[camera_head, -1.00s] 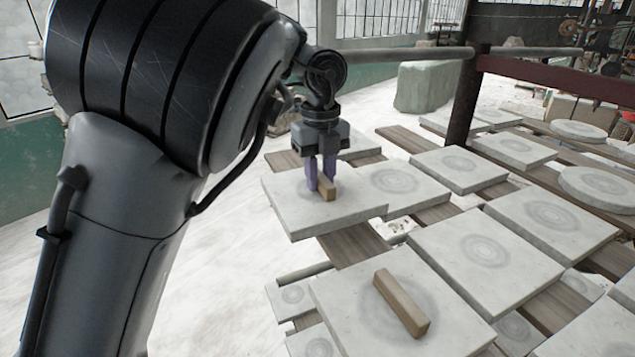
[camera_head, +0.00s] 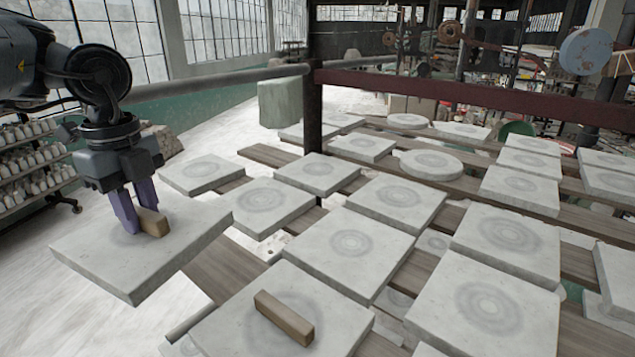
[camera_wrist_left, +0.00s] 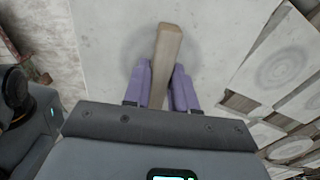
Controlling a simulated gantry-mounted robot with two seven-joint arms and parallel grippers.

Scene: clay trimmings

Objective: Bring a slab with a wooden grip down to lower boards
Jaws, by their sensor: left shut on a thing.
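My left gripper (camera_head: 137,212) is shut on the wooden grip (camera_head: 153,222) of a square pale slab (camera_head: 115,262). It holds the slab up at the left of the head view, over the floor and beside the boards. In the left wrist view the purple fingers (camera_wrist_left: 160,88) stand on either side of the grip (camera_wrist_left: 167,50), with the slab (camera_wrist_left: 100,35) behind it. A second slab (camera_head: 235,318) with a wooden grip (camera_head: 284,318) lies on the upper boards at the bottom middle. Wooden boards (camera_head: 222,268) run under the slabs. My right gripper is not in view.
Several square slabs and a round slab (camera_head: 431,165) cover the boards to the right. A dark post (camera_head: 313,110) and a red beam (camera_head: 450,92) stand behind. Shelves of small white items (camera_head: 35,165) are at the far left. Lower slabs show through gaps.

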